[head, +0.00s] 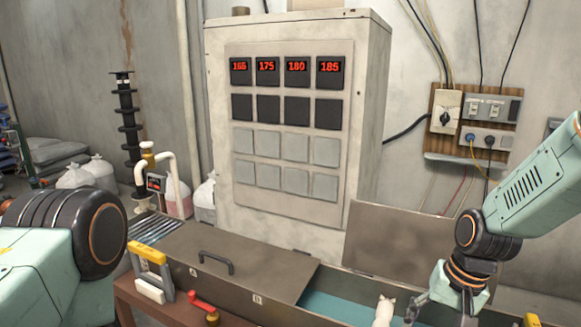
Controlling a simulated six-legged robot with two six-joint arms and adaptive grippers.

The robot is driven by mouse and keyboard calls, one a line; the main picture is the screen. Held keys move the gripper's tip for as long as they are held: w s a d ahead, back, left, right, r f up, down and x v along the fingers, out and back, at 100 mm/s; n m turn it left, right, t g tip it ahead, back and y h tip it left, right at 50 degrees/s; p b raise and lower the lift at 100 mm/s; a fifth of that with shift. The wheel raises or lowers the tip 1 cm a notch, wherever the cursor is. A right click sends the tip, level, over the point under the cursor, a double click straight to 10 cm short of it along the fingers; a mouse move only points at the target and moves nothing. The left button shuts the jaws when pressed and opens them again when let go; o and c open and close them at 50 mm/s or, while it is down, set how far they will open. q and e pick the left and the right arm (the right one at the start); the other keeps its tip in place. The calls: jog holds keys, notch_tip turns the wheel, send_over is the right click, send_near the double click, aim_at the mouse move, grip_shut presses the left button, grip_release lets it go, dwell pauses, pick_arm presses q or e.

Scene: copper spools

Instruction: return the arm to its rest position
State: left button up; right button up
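My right arm (530,185) comes in from the right, pale green with dark joints. It bends down at a dark wrist ringed in orange. My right gripper (418,308) hangs low at the bottom edge, over the right part of the long trough (335,305). Grey finger parts show, but the tips are cut off, so its opening cannot be told. My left arm (65,245) fills the lower left corner with a large dark joint. My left gripper is out of view.
A tall control cabinet (345,190) with lit red numbers stands behind the trough. A handled lid (235,265) covers the trough's left part; another lid (400,240) stands raised behind the right. A small white figure (384,312) is beside my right gripper. A red-handled valve (205,305) sits in front.

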jog(key=s+a+f+n, duration=0.1)
jog(key=s+f, duration=0.7)
jog(key=f, duration=0.4)
jog(key=s+a+f+n+h, duration=0.1)
jog(key=s+f, duration=0.2)
jog(key=s, duration=0.4)
jog(key=s+f+n+g, duration=0.1)
jog(key=s+f, duration=0.2)
jog(key=s, duration=0.4)
jog(key=s+a+f+n+h, duration=0.1)
jog(key=s+f, duration=0.2)
jog(key=s, duration=0.3)
pick_arm(q)
notch_tip(320, 180, down, 24)
jog(key=b, duration=2.4)
jog(key=shift+w, duration=0.4)
pick_arm(e)
notch_tip(320, 180, down, 23)
jog(key=shift+s, duration=0.15)
